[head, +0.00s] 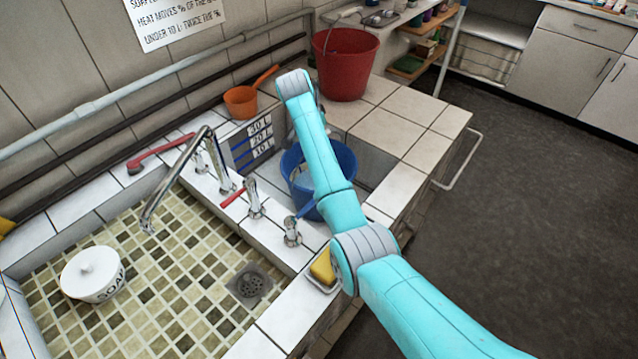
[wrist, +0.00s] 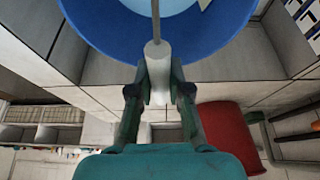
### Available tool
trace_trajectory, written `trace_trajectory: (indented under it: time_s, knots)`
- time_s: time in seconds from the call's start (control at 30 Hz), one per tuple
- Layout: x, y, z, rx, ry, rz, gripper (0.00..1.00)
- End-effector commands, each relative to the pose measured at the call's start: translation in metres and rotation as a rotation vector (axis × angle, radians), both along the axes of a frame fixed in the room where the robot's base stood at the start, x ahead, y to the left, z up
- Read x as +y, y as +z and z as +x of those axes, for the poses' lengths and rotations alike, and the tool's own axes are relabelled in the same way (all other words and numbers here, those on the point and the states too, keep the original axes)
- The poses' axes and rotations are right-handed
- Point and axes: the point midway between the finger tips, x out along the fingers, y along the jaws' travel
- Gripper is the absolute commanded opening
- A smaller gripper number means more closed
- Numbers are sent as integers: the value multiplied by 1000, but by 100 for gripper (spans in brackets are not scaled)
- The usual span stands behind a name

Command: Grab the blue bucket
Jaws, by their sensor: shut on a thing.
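The blue bucket (head: 297,182) stands upright in the recess of the tiled counter, partly hidden behind my arm in the head view. Its blue rim (wrist: 105,35) fills the top of the wrist view. A pale handle grip (wrist: 157,65) on a thin wire runs down from the bucket's open top to between my fingers. My gripper (wrist: 159,92) is shut on this handle grip. In the head view my gripper is mostly hidden behind my arm. Whether the bucket is off the recess floor cannot be told.
A red bucket (head: 345,62) and an orange dipper (head: 241,101) stand behind the recess. Metal taps (head: 254,198) stand close to its left. A yellow sponge (head: 323,268) lies in front. A white soap pot (head: 92,274) sits in the sink. Open floor (head: 520,230) lies right.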

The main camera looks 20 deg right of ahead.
Motion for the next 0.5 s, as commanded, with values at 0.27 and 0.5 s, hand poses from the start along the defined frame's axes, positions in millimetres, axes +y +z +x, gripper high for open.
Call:
trace_trajectory:
  time_s: [0.27, 0.5]
  knots:
    - [0, 5, 2, -9, 0, -1, 0]
    - [0, 9, 2, -9, 0, -1, 0]
